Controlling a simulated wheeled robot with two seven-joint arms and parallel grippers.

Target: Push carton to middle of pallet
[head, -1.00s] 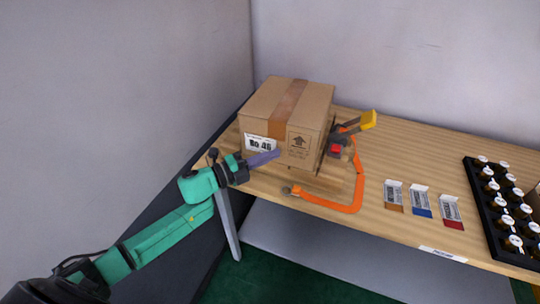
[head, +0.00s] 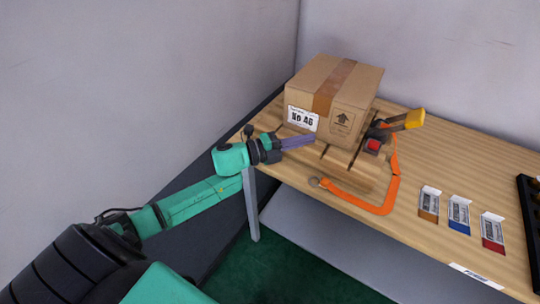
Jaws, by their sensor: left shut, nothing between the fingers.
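The brown carton (head: 337,101) has a tape strip on top and a "No 46" label on its front. It stands upright at the back left of the table, on a wooden slatted pallet (head: 343,160) whose front slats show bare. My left gripper (head: 312,139) is shut and empty, its purple fingers pointing right just in front of the carton's lower front face. I cannot tell whether the fingertips touch the carton. My right gripper is not in view.
An orange strap (head: 391,190) with a ring end curves around the pallet's front right. A red-buttoned device with a yellow handle (head: 414,119) stands right of the carton. Several small labelled packets (head: 459,214) lie farther right. A black rack (head: 531,215) is at the right edge.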

